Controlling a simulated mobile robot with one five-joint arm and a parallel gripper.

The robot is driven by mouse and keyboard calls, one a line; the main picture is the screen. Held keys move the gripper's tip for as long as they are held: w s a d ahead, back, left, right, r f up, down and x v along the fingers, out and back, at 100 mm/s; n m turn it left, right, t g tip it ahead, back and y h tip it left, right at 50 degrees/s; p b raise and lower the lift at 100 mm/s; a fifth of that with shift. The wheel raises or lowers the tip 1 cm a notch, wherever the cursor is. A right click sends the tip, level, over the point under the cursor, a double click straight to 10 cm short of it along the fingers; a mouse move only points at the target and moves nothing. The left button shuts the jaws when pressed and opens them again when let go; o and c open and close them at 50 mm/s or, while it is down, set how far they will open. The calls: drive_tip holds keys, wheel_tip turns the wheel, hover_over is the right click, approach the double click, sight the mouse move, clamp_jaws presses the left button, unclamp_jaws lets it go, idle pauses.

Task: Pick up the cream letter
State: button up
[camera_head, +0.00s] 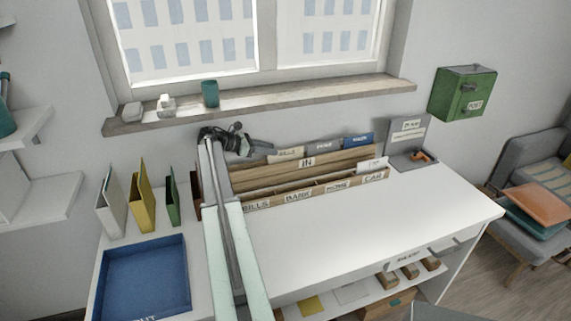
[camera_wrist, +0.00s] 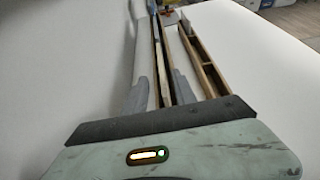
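The cream letter (camera_head: 286,156), with dark lettering that seems to read BILLS, stands at the left of the back IN slot of the wooden sorter (camera_head: 345,163). A grey letter (camera_head: 324,145) and a blue letter (camera_head: 358,141) stand to its right. My gripper (camera_head: 262,147) is just left of the cream letter, at the sorter's left end. In the wrist view my gripper (camera_wrist: 162,88) is open, its two grey fingers apart on either side of the back slot. A thin edge-on sheet shows between them; I cannot tell whether either finger touches it.
The front row has compartments labelled BILLS, BANK, HOME and CAR, with a white letter (camera_head: 372,165) at CAR. A blue tray (camera_head: 145,275) and upright binders (camera_head: 141,192) stand at the left. The windowsill (camera_head: 265,103) juts out behind. The white desktop (camera_head: 370,220) is clear in front.

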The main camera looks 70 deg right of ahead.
sight(286, 152)
drive_tip(key=b+x, duration=0.2)
drive_tip(key=x, duration=0.5)
drive_tip(key=shift+s+f+b, duration=0.15)
drive_tip(key=shift+s+b, duration=0.1)
drive_tip(key=shift+b, duration=0.05)
clamp_jaws()
